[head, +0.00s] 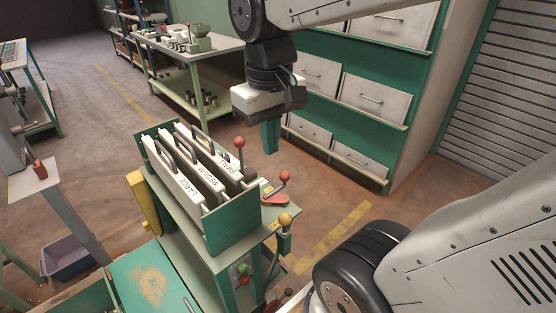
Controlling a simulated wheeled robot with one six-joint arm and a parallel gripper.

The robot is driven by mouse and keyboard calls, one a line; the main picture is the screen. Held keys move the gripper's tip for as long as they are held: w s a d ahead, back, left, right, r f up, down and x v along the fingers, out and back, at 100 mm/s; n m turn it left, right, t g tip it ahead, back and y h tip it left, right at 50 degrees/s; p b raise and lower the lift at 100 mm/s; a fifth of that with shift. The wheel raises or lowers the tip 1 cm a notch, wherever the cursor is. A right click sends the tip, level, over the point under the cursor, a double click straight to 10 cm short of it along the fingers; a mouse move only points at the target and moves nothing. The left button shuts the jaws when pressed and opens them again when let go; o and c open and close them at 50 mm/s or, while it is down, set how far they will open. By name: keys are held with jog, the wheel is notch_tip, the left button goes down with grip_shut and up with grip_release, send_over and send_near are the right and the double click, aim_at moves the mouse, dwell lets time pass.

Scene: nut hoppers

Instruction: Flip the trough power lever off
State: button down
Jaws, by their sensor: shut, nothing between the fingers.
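My gripper (270,148) hangs with its teal fingers pointing down and shut, empty, above and behind the green hopper stand (232,228). Three ball-topped levers show at the stand's right side. One with a red ball (239,142) stands upright at the back. One with a red ball (285,176) leans up from a red base plate. One with a yellow ball (284,219) is nearest, beside a small yellow label. I cannot tell which of them is the trough power lever. In the picture the fingers are apart from all three.
White slabs marked LARGE, MEDIUM and SMALL (222,170) stand in the stand. Green and red buttons (242,270) are on its front. A green trough with tan bits (150,285) is at front left. Drawers (372,92) stand behind. Floor right of the levers looks clear.

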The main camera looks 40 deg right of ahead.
jog(key=w+d+f+g, duration=0.1)
jog(key=w+d+f, duration=0.2)
jog(key=w, duration=0.3)
jog(key=w+d+f+m+g, duration=0.1)
jog(key=w+d+f, duration=0.2)
jog(key=w+d, duration=0.3)
jog(key=w+d+f+g, duration=0.1)
jog(key=w+d+f, duration=0.2)
jog(key=w+d, duration=0.2)
jog(key=w, duration=0.2)
jog(key=shift+w+g+y, duration=0.3)
jog(key=shift+w+y, duration=0.1)
jog(key=shift+f, duration=0.1)
send_near(280, 188)
jog(key=shift+d+f, duration=1.1)
jog(key=shift+f, duration=0.6)
jog(key=shift+w, duration=0.5)
